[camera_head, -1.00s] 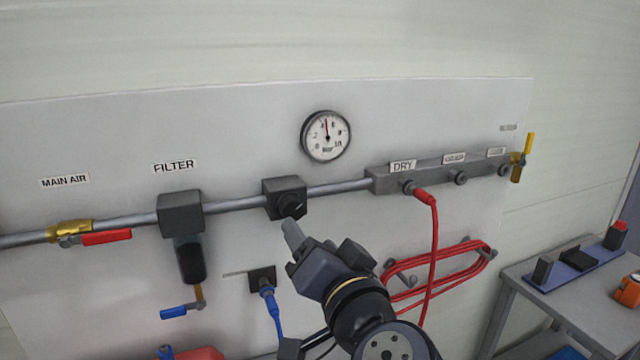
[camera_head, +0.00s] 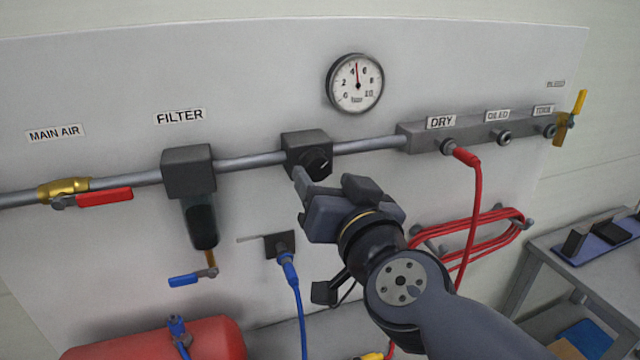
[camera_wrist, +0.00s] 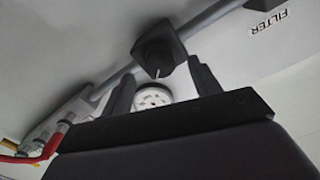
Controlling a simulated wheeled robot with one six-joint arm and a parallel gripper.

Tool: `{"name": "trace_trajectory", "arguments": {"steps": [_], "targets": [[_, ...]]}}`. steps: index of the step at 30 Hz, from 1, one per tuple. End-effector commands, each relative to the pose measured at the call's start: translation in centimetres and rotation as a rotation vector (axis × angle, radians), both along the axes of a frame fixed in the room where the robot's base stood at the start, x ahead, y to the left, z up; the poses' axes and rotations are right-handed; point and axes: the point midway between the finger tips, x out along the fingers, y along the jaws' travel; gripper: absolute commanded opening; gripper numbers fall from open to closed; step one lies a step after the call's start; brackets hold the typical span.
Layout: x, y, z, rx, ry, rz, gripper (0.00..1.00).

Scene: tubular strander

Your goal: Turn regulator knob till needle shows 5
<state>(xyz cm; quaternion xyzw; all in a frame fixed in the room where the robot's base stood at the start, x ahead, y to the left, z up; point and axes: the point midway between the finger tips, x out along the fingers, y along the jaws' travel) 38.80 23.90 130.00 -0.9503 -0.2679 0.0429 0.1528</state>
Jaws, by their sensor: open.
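The regulator is a dark block on the pipe with a round black knob (camera_head: 318,161) bearing a white pointer line. The pressure gauge (camera_head: 355,83) is above it to the right. Its red needle points almost straight up, between 4 and 6, close to 5. My gripper (camera_head: 318,174) is open just in front of and below the knob, partly hidden by its own body. In the wrist view, the knob (camera_wrist: 157,62) lies between the two spread fingers of my gripper (camera_wrist: 161,70), with visible gaps on both sides. The gauge (camera_wrist: 152,97) shows behind the gripper.
The manifold (camera_head: 415,137) with a red hose (camera_head: 477,200) is to the right. A blue hose (camera_head: 293,285) hangs below. The panel around the gauge is clear.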

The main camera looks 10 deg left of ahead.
Motion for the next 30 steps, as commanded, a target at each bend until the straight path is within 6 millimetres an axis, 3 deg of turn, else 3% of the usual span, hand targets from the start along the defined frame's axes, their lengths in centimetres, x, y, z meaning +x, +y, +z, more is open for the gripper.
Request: {"name": "trace_trajectory", "arguments": {"steps": [9,20,30], "targets": [[2.8,1.7,-0.1,0.000,0.002,-0.001,0.59],[3.1,1.9,0.0,0.001,0.001,0.000,0.59],[3.1,1.9,0.0,0.001,0.001,0.000,0.32]]}}
